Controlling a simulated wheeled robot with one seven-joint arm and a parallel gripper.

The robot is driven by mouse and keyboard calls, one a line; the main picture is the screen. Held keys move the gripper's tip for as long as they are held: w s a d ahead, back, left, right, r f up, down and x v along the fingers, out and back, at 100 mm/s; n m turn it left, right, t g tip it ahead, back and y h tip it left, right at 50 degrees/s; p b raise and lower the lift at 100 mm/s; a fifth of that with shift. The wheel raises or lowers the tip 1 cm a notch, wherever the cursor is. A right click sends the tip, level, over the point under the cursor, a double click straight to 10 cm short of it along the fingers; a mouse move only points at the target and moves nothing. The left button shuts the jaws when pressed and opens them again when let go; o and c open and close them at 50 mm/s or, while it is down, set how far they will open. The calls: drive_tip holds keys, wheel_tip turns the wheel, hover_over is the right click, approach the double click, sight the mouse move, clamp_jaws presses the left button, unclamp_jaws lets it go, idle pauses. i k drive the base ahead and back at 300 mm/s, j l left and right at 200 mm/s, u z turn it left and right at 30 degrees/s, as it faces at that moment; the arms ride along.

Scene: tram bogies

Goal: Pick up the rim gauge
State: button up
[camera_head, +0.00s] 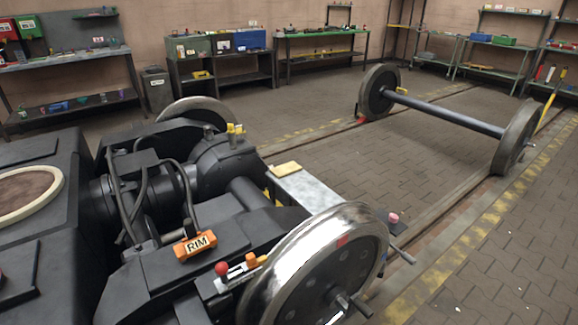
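An orange block (196,245) with a pale label reading "RIM" lies on the dark bogie (225,240), left of the near shiny wheel (318,268). I take this block to be the rim gauge. It rests slightly tilted in the picture, with nothing visibly covering it. My gripper is not in view.
Small red, white and orange items (240,268) sit close to the right of the block. Black hoses (150,185) rise behind it. A loose wheelset (450,115) stands on the rails behind. Workbenches line the walls. The paved floor (370,165) between is mostly clear.

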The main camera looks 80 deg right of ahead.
sight(194, 243)
drive_tip(key=k+z, duration=0.1)
drive_tip(key=z, duration=0.85)
drive_tip(key=k+l+z, duration=0.1)
drive_tip(key=z, duration=0.4)
drive_tip(key=l+z, duration=0.15)
drive_tip(key=z, duration=0.35)
drive_tip(key=l+z, duration=0.15)
drive_tip(key=z, duration=0.3)
drive_tip(key=i+l+u, duration=0.1)
drive_tip(key=u, duration=0.4)
drive_tip(key=l+u, duration=0.25)
drive_tip(key=u, duration=0.2)
drive_tip(key=l+u, duration=0.25)
drive_tip(key=u, duration=0.25)
drive_tip(key=l+u, duration=0.25)
drive_tip(key=u, duration=0.25)
drive_tip(key=l+u, duration=0.2)
drive_tip(key=u, duration=0.25)
